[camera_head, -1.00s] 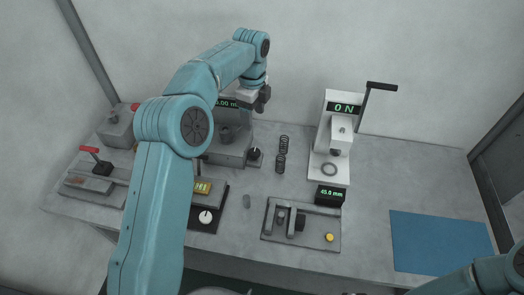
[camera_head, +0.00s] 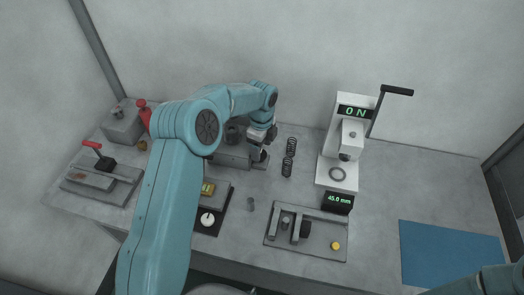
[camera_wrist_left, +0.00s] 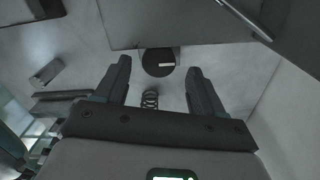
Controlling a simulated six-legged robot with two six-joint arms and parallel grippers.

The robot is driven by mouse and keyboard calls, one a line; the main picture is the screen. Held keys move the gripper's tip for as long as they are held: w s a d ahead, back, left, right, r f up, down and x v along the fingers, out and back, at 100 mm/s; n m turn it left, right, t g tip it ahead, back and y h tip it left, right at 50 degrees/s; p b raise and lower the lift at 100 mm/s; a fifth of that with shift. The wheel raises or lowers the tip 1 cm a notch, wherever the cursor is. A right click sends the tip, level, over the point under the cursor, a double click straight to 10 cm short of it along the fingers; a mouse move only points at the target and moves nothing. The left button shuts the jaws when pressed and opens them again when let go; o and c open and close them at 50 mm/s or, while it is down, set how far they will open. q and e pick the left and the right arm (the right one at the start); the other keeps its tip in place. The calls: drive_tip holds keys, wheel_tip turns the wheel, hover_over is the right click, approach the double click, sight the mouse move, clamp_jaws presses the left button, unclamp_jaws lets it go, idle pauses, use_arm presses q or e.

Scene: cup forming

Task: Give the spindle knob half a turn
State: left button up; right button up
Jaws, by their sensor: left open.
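The spindle knob is a dark round knob with a white mark, on the front of a grey machine (camera_head: 232,158). In the left wrist view the knob (camera_wrist_left: 158,58) shows between my two fingertips, with a gap on each side. My left gripper (camera_head: 262,146) is at the knob in the head view and largely covers it; its open jaws also show in the left wrist view (camera_wrist_left: 159,68). I cannot tell whether the fingers reach past the knob's face. My right gripper is out of view.
Black coil springs (camera_head: 289,157) stand just right of the knob. A white press (camera_head: 337,172) with an ON display is farther right. A fixture plate (camera_head: 280,240) lies in front.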

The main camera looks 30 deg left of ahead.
sight(262, 154)
use_arm(q)
drive_tip(key=shift+f, duration=0.75)
drive_tip(key=shift+s+d+f, duration=0.2)
drive_tip(key=shift+s+f, duration=0.05)
drive_tip(key=shift+f, duration=0.3)
drive_tip(key=shift+w+a+f, duration=0.2)
drive_tip(key=shift+w+f, duration=0.05)
drive_tip(key=shift+f, duration=0.2)
drive_tip(key=shift+s+d+r, duration=0.15)
drive_tip(key=shift+r, duration=0.05)
drive_tip(key=c, duration=1.1)
drive_tip(key=shift+o, duration=0.2)
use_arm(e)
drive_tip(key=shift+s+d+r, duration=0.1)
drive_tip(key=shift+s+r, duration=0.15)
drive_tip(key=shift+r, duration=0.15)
use_arm(q)
drive_tip(key=shift+f, duration=0.1)
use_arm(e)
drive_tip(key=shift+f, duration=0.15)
